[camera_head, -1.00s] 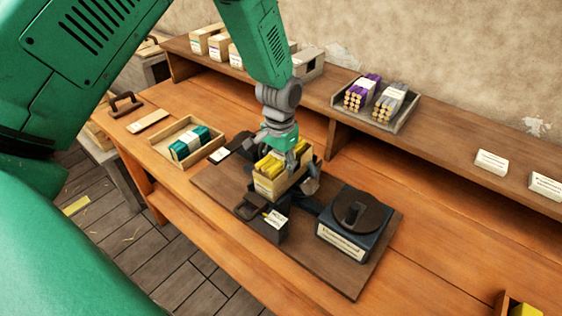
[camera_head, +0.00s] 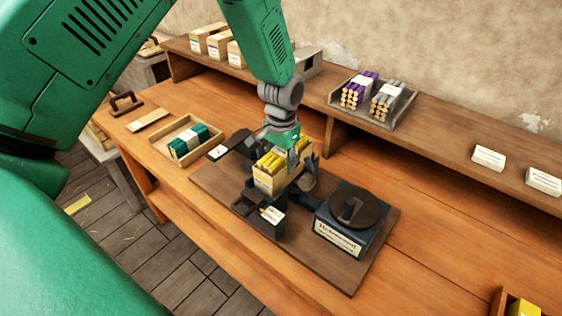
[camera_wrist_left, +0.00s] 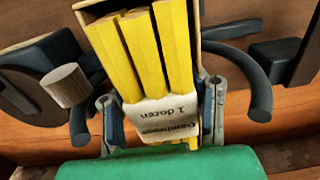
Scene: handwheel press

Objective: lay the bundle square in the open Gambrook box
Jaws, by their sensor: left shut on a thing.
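The yellow pencil bundle (camera_head: 270,158) has a white paper band reading "1 dozen" in the left wrist view (camera_wrist_left: 160,60). My left gripper (camera_head: 297,153) is shut on it, one finger on each side of the band. The open tan box (camera_head: 268,182) stands on the dark press at the middle of the bench. The bundle is at the box's mouth, its far end between the box walls in the left wrist view, with a dark gap at the upper left. How deep it sits is hidden. My right gripper is out of view.
A tray (camera_head: 213,148) with a green bundle (camera_head: 188,141) is to the left. A shelf tray (camera_head: 398,118) holds purple and grey bundles.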

